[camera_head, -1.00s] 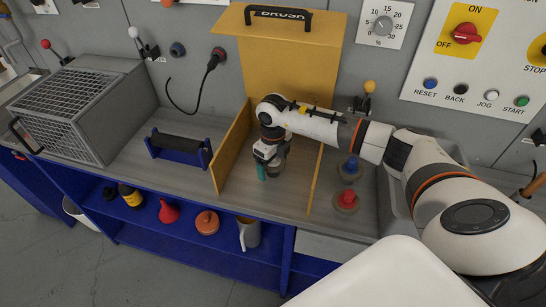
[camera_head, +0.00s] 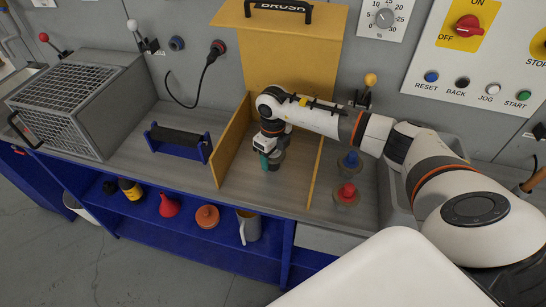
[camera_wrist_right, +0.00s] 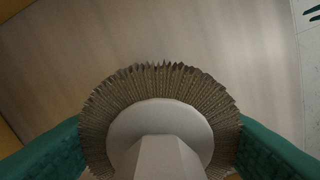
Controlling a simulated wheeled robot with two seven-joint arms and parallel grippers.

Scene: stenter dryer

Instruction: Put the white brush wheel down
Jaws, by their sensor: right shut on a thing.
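The white brush wheel (camera_wrist_right: 160,108) fills the lower middle of the right wrist view, with a ring of brown-grey bristles around a white hub. The green fingertips of my right gripper (camera_wrist_right: 160,150) are on either side of it, shut on it. In the head view my right gripper (camera_head: 268,160) points down between the yellow side panels of the brush box. The wheel is mostly hidden there by the gripper. I cannot tell whether it touches the counter. My left gripper is not in view.
The box has left (camera_head: 232,140) and right (camera_head: 315,172) yellow panels and a tall back panel (camera_head: 290,55). A blue-hubbed wheel (camera_head: 350,162) and a red-hubbed wheel (camera_head: 346,194) lie to the right. A blue stand (camera_head: 180,147) and a mesh cage (camera_head: 75,95) are left.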

